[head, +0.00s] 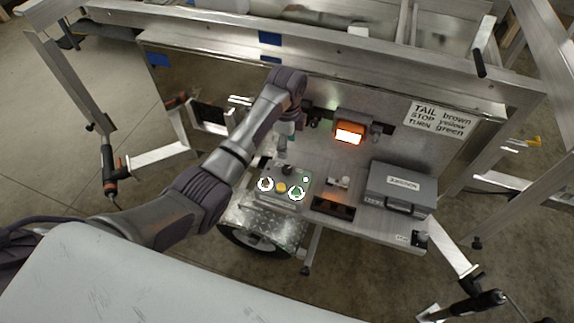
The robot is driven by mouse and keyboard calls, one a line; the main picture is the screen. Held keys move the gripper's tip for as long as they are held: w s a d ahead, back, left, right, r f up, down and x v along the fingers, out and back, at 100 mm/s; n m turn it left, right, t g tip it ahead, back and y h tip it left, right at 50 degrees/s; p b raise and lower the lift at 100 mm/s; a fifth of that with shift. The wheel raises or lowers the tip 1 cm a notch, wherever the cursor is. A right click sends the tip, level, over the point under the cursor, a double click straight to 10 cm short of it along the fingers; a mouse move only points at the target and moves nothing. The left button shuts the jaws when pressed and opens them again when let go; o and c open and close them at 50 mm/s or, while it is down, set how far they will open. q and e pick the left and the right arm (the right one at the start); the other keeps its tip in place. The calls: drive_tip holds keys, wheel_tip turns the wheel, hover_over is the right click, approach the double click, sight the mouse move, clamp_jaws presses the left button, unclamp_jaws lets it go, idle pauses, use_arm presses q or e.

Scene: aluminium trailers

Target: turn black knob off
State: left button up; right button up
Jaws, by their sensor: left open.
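A small grey control box (274,199) sits on the metal shelf near the middle of the head view. A dark knob (287,170) stands at its back edge. The knob's setting is too small to read. My left gripper (283,152) points down just behind and above the dark knob. It is open and seems to hold nothing. Contact with the knob cannot be told. My right gripper is not in view.
A lit orange lamp (349,134) is behind the box. A grey case (400,187) stands to the right. A small silver fitting (339,183) lies between the box and the case. A white sign (439,120) hangs on the back panel. Aluminium trailer rails surround the shelf.

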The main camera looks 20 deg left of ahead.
sight(287, 168)
use_arm(q)
wheel_tip(287, 168, down, 11)
drive_tip(key=shift+f, duration=0.1)
idle(0.3)
clamp_jaws()
